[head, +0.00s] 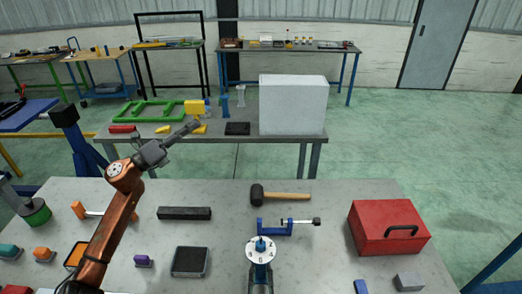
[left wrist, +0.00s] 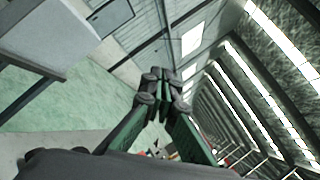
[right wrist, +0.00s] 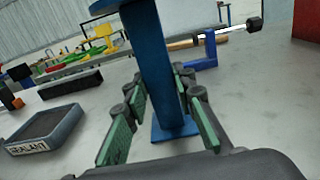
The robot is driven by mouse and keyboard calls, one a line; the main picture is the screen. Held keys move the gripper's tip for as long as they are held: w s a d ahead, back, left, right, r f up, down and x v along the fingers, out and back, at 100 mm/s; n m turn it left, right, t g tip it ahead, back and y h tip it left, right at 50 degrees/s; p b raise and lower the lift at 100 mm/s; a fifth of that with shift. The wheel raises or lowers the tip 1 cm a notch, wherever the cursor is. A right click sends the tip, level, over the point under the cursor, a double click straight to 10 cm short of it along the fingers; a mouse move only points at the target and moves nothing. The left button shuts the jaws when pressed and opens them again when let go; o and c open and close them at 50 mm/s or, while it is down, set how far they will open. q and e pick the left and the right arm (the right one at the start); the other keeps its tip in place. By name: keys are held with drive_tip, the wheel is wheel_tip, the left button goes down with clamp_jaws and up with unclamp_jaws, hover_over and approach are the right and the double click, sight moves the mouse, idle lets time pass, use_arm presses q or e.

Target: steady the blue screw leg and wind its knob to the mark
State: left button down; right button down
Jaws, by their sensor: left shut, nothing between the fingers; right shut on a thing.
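The blue screw leg (right wrist: 157,70) stands upright on its square foot on the bench in the right wrist view. In the head view its white disc (head: 261,256) with small dark marks and its blue knob (head: 261,243) show from above at front centre. The marks are too small to read. My right gripper (right wrist: 160,95) is shut on the leg's post, a finger on each side. My left gripper (head: 190,128) is shut and empty, raised over the bench's far left and apart from the leg. Its closed fingertips also show in the left wrist view (left wrist: 165,88).
A blue clamp-like fixture (head: 275,228) stands just behind the leg, with a mallet (head: 285,196) behind it. A red toolbox (head: 388,232) is at right. A black bar (head: 184,213) and a dark sealant tray (head: 189,261) lie left.

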use_arm(q)
drive_tip(key=s+d+m+g+y, duration=0.1)
drive_tip(key=s+d+m+g, duration=0.65)
drive_tip(key=d, duration=0.65)
drive_tip(key=s+d+m+g, duration=0.6)
drive_tip(key=s+d+m, duration=0.25)
drive_tip(key=d, duration=0.55)
drive_tip(key=s+d+f+m+g+y, duration=0.1)
drive_tip(key=s+d+f+m+y, duration=0.25)
drive_tip(key=s+f, duration=0.2)
drive_tip(key=m+t+y, duration=0.1)
drive_tip(key=m+y, duration=0.8)
drive_tip(key=y, duration=0.3)
approach(261, 246)
drive_tip(key=d+f, duration=0.1)
drive_tip(key=d, duration=0.1)
drive_tip(key=shift+s+d+f, duration=0.1)
drive_tip(key=shift+s+f, duration=0.05)
drive_tip(key=shift+f, duration=1.05)
drive_tip(key=shift+s+d+f, duration=0.1)
drive_tip(key=shift+s+f, duration=0.05)
drive_tip(key=shift+f, duration=1)
drive_tip(key=shift+s+f, duration=0.15)
drive_tip(key=shift+f, duration=1.05)
drive_tip(key=shift+w+a, duration=0.1)
drive_tip(key=shift+a, duration=0.05)
